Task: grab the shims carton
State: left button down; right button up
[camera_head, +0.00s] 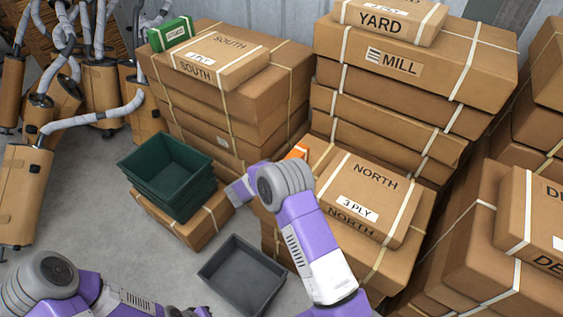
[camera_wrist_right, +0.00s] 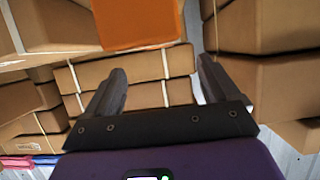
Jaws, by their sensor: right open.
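An orange carton (camera_head: 297,149) sits by the NORTH stack, mostly hidden behind my right arm. It also shows in the right wrist view (camera_wrist_right: 138,22) at the top edge, beyond the fingertips and cut off by the frame. A small green carton (camera_head: 170,34) with a white label lies on top of the SOUTH stack. I cannot read "shims" on either carton. My right gripper (camera_wrist_right: 160,82) is open with nothing between its fingers; the arm hides it in the head view. My left arm is at the lower left, its gripper not clearly visible.
Brown cartons marked NORTH (camera_head: 372,190), SOUTH (camera_head: 215,55) and MILL (camera_head: 440,75) stand in strapped stacks. Green crates (camera_head: 165,200) sit on a low carton. A grey tray (camera_head: 243,275) lies on the floor. Mufflers (camera_head: 25,190) stand at the left. Some grey floor is free.

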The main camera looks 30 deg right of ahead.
jog(key=b+x, duration=0.1)
jog(key=x, duration=0.1)
jog(key=b+x, duration=0.1)
jog(key=x, duration=0.1)
jog(key=b+x, duration=0.1)
jog(key=x, duration=0.1)
jog(key=shift+s+d+f, duration=0.1)
jog(key=shift+s+f, duration=0.15)
jog(key=shift+f, duration=0.15)
jog(key=shift+w+d+f, duration=0.1)
jog(key=shift+w+d, duration=0.3)
jog(key=shift+d, duration=0.1)
jog(key=shift+c, duration=0.4)
grip_shut()
